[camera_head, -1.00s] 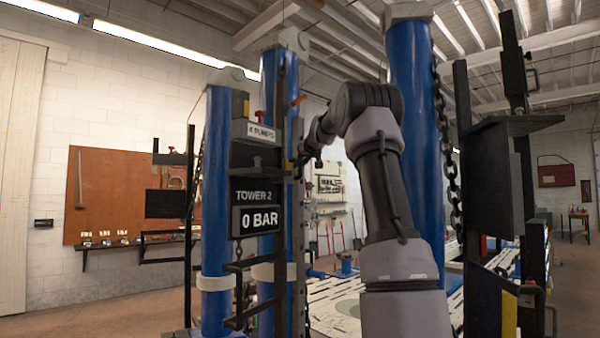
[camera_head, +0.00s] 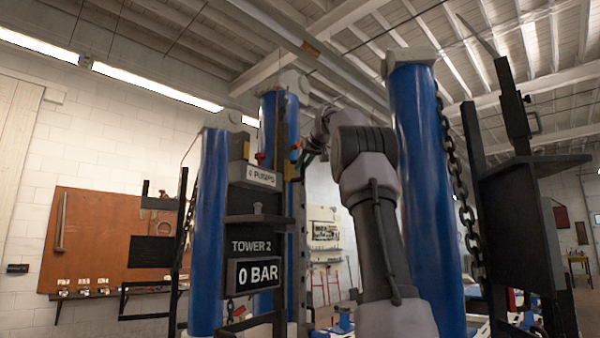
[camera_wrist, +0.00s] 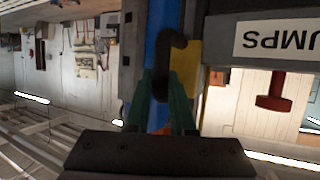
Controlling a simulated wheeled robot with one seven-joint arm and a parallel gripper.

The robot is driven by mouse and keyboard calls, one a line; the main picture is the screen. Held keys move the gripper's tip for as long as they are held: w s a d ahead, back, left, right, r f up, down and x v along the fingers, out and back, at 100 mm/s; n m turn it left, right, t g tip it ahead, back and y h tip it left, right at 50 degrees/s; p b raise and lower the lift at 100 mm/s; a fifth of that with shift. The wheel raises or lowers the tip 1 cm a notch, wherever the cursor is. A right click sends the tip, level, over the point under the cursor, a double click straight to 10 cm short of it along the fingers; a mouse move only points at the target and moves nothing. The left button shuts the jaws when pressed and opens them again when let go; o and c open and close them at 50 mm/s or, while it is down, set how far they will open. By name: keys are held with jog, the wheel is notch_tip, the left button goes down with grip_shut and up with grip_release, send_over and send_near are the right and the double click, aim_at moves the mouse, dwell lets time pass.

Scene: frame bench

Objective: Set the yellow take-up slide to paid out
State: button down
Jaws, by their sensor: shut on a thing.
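My gripper (camera_wrist: 161,112) shows in the wrist view with two green fingers closed around a dark hooked handle (camera_wrist: 165,60). The handle overlaps a yellow block (camera_wrist: 188,66), which looks like the yellow take-up slide; I cannot tell how the two are joined. A blue column (camera_wrist: 160,22) runs behind the handle. In the head view my gripper (camera_head: 303,154) is beside the top of the tower, with the fingertips small and partly hidden.
The pumps sign (camera_head: 261,177) and the TOWER 2 display (camera_head: 257,273), reading 0 BAR, are left of my arm. A red knob (camera_wrist: 272,92) is beside the handle in the wrist view. A blue column (camera_head: 420,190) with a chain (camera_head: 463,207) stands close right of my arm.

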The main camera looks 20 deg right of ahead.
jog(key=shift+s+r, duration=0.15)
jog(key=shift+r, duration=0.4)
jog(key=c, duration=0.8)
grip_release()
jog(key=shift+o, duration=0.2)
jog(key=shift+f, duration=0.15)
jog(key=v, duration=1)
jog(key=shift+s, duration=0.35)
